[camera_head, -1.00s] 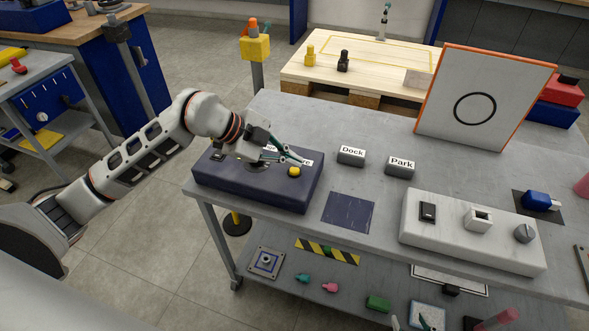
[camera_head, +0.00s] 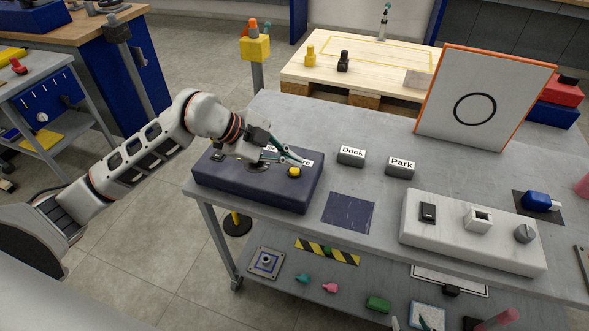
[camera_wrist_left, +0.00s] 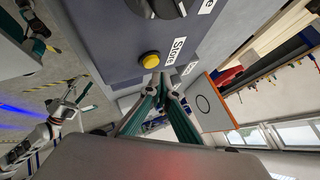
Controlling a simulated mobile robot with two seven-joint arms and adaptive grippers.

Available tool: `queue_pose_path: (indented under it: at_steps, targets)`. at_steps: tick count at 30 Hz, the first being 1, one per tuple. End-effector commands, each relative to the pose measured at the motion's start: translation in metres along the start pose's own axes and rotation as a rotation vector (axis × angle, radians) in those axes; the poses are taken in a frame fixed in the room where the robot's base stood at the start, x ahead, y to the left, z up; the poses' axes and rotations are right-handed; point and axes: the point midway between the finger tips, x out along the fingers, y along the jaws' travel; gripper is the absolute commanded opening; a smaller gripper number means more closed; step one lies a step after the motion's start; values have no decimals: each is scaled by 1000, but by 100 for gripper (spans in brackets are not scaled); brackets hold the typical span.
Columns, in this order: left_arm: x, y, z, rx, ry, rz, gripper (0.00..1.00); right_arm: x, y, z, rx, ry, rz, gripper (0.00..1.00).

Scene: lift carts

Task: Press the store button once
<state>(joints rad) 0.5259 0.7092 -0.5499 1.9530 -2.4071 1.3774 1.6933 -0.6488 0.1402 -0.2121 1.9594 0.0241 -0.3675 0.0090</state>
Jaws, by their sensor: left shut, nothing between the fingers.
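The dark blue button box (camera_head: 235,185) stands on the left end of the grey table. Its yellow button (camera_head: 294,171) also shows in the left wrist view (camera_wrist_left: 150,60), beside a white label reading "Store" (camera_wrist_left: 179,51). My left gripper (camera_head: 303,160) is shut and empty above the box, its fingers partly covering the labels. In the left wrist view its fingertips (camera_wrist_left: 162,80) appear just below the button; I cannot tell whether they touch it. My right gripper (camera_head: 411,322) shows only as two separated fingertips at the bottom edge of the head view.
Grey "Dock" (camera_head: 351,156) and "Park" (camera_head: 400,167) blocks stand right of the box. A white control panel (camera_head: 470,240) is further right, and an orange-edged board (camera_head: 480,95) stands behind. A dark blue square (camera_head: 348,212) on the table is clear.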

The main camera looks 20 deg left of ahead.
Motion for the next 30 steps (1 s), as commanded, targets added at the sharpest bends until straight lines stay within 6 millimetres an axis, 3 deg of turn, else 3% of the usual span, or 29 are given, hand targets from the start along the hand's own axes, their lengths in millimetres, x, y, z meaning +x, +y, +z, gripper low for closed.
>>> queue_pose_path:
  at_steps: [30]
  targets:
    - [8, 6, 6, -1, 0, 1, 0, -1, 0, -4, 1, 5, 0, 40]
